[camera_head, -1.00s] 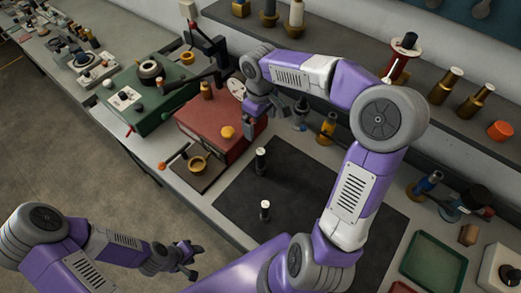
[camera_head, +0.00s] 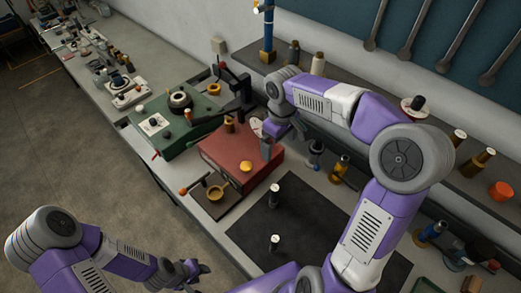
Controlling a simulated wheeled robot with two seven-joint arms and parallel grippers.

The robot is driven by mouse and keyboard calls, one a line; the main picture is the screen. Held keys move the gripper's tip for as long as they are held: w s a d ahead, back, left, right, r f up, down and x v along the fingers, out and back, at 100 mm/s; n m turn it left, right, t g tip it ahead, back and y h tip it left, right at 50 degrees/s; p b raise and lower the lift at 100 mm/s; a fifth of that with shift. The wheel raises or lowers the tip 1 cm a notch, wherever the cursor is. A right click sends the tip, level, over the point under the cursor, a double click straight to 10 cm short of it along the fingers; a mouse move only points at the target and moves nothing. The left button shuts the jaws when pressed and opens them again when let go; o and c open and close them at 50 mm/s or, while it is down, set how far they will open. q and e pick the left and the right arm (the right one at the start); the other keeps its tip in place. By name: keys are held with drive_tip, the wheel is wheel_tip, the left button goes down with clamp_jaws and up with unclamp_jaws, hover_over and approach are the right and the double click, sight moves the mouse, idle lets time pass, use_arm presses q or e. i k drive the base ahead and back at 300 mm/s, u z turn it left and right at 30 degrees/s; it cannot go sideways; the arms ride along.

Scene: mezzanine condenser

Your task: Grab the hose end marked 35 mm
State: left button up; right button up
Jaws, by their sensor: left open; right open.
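Two short black cylinders with pale tops stand upright on the black mat (camera_head: 318,225): a farther one (camera_head: 275,194) and a nearer one (camera_head: 274,243). They may be hose ends, but I cannot read a 35 mm mark on either. My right gripper (camera_head: 279,143) is open above the right end of the red box (camera_head: 225,150), beyond the cylinders and apart from them. My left gripper (camera_head: 199,272) is open over the floor in front of the bench edge, left of the mat and empty.
A green machine (camera_head: 165,132) stands left of the red box. A small tray with a brass cup (camera_head: 215,193) sits before it. Bottles (camera_head: 338,169) stand behind the mat. A shelf (camera_head: 375,112) with fittings and an orange cap (camera_head: 501,191) runs along the wall.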

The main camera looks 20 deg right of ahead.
sight(272, 201)
drive_tip(key=k, duration=1.5)
